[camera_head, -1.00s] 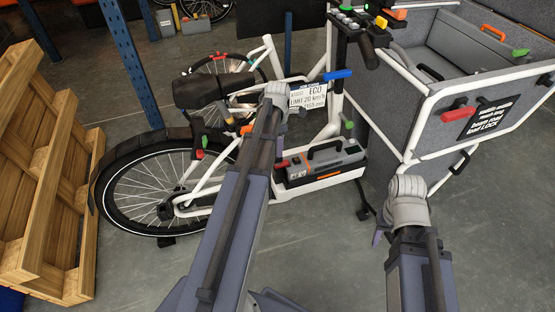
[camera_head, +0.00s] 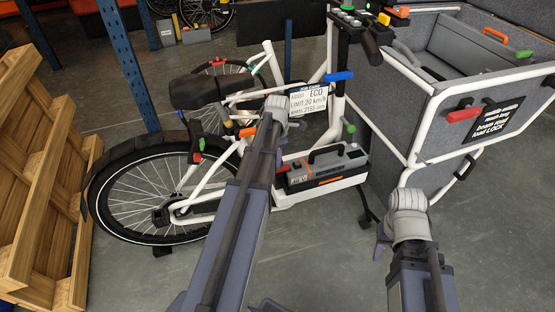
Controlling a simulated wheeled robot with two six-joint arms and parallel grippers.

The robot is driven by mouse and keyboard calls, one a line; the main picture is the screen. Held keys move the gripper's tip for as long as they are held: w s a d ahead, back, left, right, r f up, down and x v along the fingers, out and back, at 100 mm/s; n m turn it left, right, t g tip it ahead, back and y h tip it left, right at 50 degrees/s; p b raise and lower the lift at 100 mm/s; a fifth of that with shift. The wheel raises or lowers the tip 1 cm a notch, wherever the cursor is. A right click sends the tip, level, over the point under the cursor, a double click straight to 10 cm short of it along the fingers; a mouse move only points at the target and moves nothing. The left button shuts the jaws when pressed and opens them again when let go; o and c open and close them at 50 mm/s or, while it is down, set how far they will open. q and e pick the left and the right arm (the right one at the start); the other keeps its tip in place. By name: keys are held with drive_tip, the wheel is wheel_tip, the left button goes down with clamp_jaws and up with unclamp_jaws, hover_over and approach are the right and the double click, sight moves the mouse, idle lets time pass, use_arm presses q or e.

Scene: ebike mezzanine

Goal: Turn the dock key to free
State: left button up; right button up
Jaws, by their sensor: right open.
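A white cargo bike (camera_head: 345,110) carries a grey battery (camera_head: 325,166) with a dark handle and orange trim in a low dock. I cannot pick out the dock key for certain; a small red part (camera_head: 283,169) shows at the battery's left end, beside my left forearm. My right gripper (camera_head: 383,243) is open over the floor, right of and below the battery, and looks empty.
A grey cargo box (camera_head: 440,130) with a white frame and a red handle (camera_head: 462,115) stands at right. A wooden pallet (camera_head: 45,200) stands at left. A blue post (camera_head: 128,65) rises behind the rear wheel (camera_head: 150,200). The front floor is clear.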

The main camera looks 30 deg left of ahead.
use_arm(q)
clamp_jaws()
idle(0.3)
drive_tip(key=m, duration=0.3)
drive_tip(key=shift+m, duration=0.4)
drive_tip(key=m, duration=0.4)
drive_tip(key=shift+m, duration=0.3)
drive_tip(key=m, duration=0.4)
drive_tip(key=shift+m, duration=0.3)
drive_tip(key=m, duration=0.4)
drive_tip(key=shift+m, duration=0.6)
